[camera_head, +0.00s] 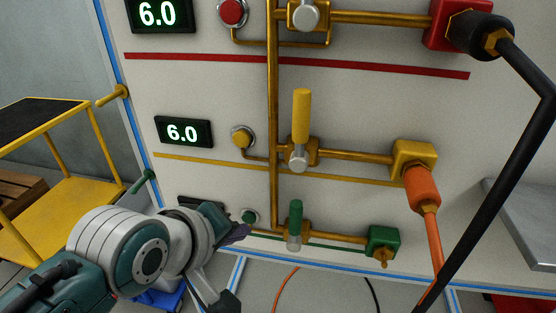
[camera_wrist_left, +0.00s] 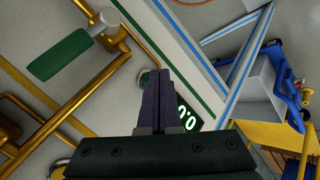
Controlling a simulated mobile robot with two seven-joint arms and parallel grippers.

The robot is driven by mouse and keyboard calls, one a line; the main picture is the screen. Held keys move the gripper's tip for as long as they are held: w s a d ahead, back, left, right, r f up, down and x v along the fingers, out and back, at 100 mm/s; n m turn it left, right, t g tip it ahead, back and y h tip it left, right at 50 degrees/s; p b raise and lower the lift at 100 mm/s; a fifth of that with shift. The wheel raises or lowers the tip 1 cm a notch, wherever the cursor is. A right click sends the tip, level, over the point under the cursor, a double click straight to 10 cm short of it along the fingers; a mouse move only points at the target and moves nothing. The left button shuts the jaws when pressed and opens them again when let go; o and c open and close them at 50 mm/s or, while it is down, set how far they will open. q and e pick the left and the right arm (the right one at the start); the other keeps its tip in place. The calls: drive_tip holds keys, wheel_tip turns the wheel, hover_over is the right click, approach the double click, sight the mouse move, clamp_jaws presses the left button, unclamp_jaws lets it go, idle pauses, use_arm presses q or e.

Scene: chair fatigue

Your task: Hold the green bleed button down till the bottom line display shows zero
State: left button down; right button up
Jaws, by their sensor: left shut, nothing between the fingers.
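The green bleed button (camera_head: 249,216) sits low on the white panel, left of the green-handled valve (camera_head: 295,222). It also shows partly behind the fingertips in the left wrist view (camera_wrist_left: 144,77). My left gripper (camera_head: 240,232) is shut and empty, its dark purple fingertips (camera_wrist_left: 156,73) at the button; I cannot tell whether they touch it. The bottom line display is mostly hidden behind my gripper in the head view. In the left wrist view the display (camera_wrist_left: 187,116) is tilted and partly covered by the fingers; its visible digits look like 0.0. My right gripper is not in view.
The middle display (camera_head: 183,132) and top display (camera_head: 159,14) read 6.0, beside a yellow button (camera_head: 241,137) and a red button (camera_head: 232,11). Brass pipes (camera_head: 273,120) run over the panel. A yellow cart (camera_head: 60,215) stands left; black and orange hoses (camera_head: 510,165) hang right.

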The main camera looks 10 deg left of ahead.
use_arm(q)
drive_tip(key=shift+s, duration=0.15)
drive_tip(key=shift+s+p, duration=1.8)
drive_tip(key=shift+s, duration=0.75)
drive_tip(key=shift+a, duration=0.1)
